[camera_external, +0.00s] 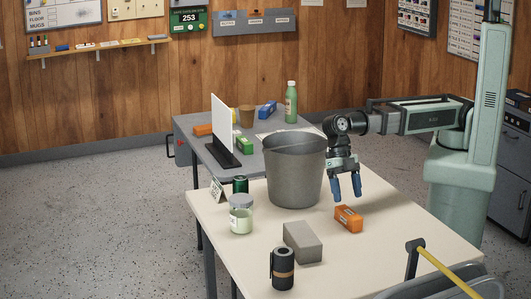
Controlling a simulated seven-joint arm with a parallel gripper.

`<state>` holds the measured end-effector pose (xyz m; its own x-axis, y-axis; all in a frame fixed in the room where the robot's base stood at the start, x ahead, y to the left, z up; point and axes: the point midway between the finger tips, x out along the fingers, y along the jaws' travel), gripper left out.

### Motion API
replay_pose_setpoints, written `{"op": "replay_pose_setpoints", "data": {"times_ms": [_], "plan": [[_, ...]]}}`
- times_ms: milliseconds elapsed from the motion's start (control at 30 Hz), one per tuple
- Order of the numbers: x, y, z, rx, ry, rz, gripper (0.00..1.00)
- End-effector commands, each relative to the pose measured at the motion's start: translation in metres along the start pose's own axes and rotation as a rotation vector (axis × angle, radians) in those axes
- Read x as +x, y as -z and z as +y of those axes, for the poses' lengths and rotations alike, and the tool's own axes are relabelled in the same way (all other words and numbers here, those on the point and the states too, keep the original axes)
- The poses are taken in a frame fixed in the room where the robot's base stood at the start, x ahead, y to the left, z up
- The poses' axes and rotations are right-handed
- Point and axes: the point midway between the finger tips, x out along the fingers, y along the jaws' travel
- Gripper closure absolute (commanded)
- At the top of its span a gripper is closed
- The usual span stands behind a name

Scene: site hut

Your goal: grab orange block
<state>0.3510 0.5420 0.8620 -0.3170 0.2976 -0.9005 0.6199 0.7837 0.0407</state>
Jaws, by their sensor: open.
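An orange block (348,218) lies on the cream table (226,266), to the right of a grey bucket. It has a small pale marking on its side. My gripper (346,198) points down with its blue fingers apart and nothing between them. It is a little above the orange block and close to the bucket's right side. A second orange item (203,129) lies on the grey table behind, to the left of a white upright panel.
The grey bucket (295,175) stands left of my gripper. A grey block (302,242), a dark canister (282,269) and a jar (241,215) stand nearer the front. A yellow-handled tool (447,271) is at front right. The table right of the orange block is clear.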

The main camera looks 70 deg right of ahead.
Motion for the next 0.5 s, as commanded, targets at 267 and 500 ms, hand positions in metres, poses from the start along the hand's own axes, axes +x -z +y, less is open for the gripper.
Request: {"op": "replay_pose_setpoints", "data": {"times_ms": [267, 500], "plan": [[0.007, -0.026, -0.013, 0.065, 0.019, -0.057, 0.28], [0.025, -0.027, -0.013, 0.064, 0.018, -0.057, 0.28]]}}
